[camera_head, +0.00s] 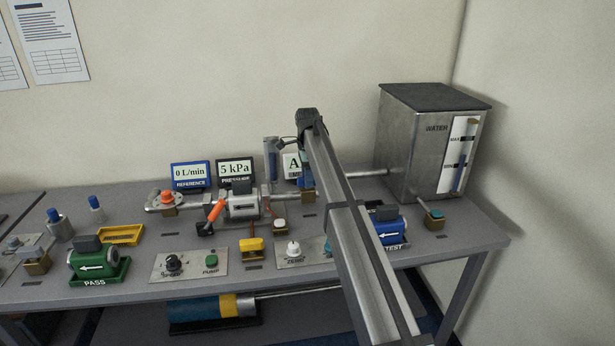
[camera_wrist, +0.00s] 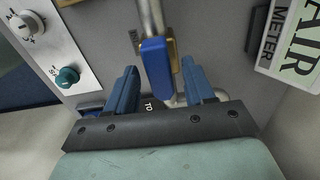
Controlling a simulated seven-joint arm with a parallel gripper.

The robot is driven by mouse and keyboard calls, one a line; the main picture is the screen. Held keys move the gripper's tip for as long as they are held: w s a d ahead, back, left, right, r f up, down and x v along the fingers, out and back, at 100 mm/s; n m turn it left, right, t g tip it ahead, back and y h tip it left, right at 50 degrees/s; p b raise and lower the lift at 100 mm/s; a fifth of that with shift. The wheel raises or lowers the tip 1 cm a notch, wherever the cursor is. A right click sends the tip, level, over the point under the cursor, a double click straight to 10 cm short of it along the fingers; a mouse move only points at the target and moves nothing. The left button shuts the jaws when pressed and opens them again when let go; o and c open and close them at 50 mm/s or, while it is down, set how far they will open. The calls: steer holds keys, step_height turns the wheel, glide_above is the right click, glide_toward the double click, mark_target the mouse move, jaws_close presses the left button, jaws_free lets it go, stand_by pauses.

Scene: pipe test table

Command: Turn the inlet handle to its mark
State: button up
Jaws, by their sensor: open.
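A blue handle (camera_wrist: 155,66) stands at a brass-coloured valve body (camera_wrist: 172,48) on a grey pipe in the wrist view. I take it for the inlet handle. My gripper (camera_wrist: 159,76) is open, with one blue finger on each side of the handle and a visible gap to each. Whether the fingers reach down around it or stay above it is hard to tell. In the head view, my gripper (camera_head: 305,172) is over the pipe run left of the water tank, and my arm covers much of that spot. A handle mark cannot be made out; a label partly reading "TO" shows below the handle.
The air meter sign (camera_wrist: 290,45) is close on the right in the wrist view. A panel with a white knob (camera_wrist: 28,24) and a teal button (camera_wrist: 66,77) lies left. The steel water tank (camera_head: 405,150) stands at the right. An orange handle (camera_head: 216,210) is farther left.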

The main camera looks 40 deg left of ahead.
step_height(320, 180, up, 14)
stand_by(0.6)
steer(key=shift+f, duration=0.15)
stand_by(0.3)
